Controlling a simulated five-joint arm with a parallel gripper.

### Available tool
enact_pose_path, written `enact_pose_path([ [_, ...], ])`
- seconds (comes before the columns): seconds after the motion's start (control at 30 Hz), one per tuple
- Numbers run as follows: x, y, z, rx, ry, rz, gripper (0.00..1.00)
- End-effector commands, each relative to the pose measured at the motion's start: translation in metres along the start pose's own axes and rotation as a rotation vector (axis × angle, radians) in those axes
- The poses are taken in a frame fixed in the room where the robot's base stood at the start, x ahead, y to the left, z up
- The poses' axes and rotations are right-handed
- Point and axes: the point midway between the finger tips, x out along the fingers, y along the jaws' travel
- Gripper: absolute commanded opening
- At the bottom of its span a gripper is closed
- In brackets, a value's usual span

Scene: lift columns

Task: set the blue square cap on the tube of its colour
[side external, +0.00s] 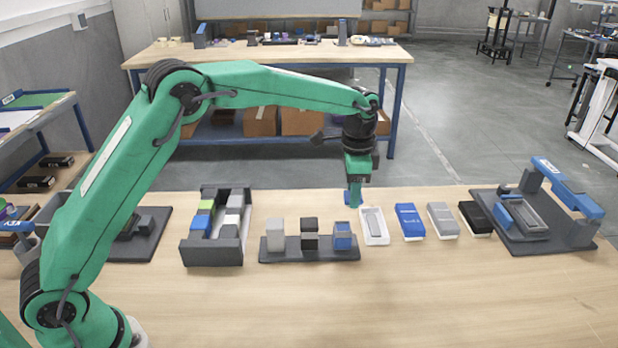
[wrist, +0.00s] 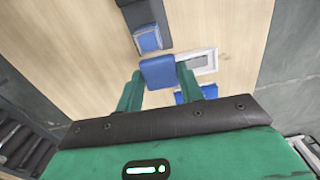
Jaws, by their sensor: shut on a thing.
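My gripper (side external: 354,188) is shut on the blue square cap (side external: 352,199), which shows between the two green fingers in the wrist view (wrist: 158,72). The blue tube (side external: 342,237) stands at the right end of a dark rack (side external: 308,256), and it also shows in the wrist view (wrist: 148,41), beyond the cap. In the side view the cap is behind and slightly right of the blue tube, apart from it. A grey tube (side external: 278,234) and a black tube (side external: 310,234) share the rack.
Right of the rack lie a white tray (side external: 374,238), a blue box (side external: 409,222), a grey box (side external: 442,220) and a black box (side external: 475,218). A dark crate (side external: 214,253) with coloured blocks stands left. A blue-armed fixture (side external: 566,190) stands far right.

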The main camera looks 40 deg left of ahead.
Motion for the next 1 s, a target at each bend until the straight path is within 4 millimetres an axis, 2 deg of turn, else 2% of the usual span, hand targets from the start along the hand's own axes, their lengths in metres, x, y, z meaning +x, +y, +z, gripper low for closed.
enact_pose_path([
  [0.2,-0.012,0.012,0.015,-0.039,0.000,0.000,0.15],
  [0.47,-0.015,0.016,0.020,-0.051,0.000,0.000,0.15],
  [0.77,-0.009,0.016,0.020,-0.051,0.000,0.000,0.15],
  [1.0,0.005,0.016,0.020,-0.051,-0.002,0.001,0.15],
])
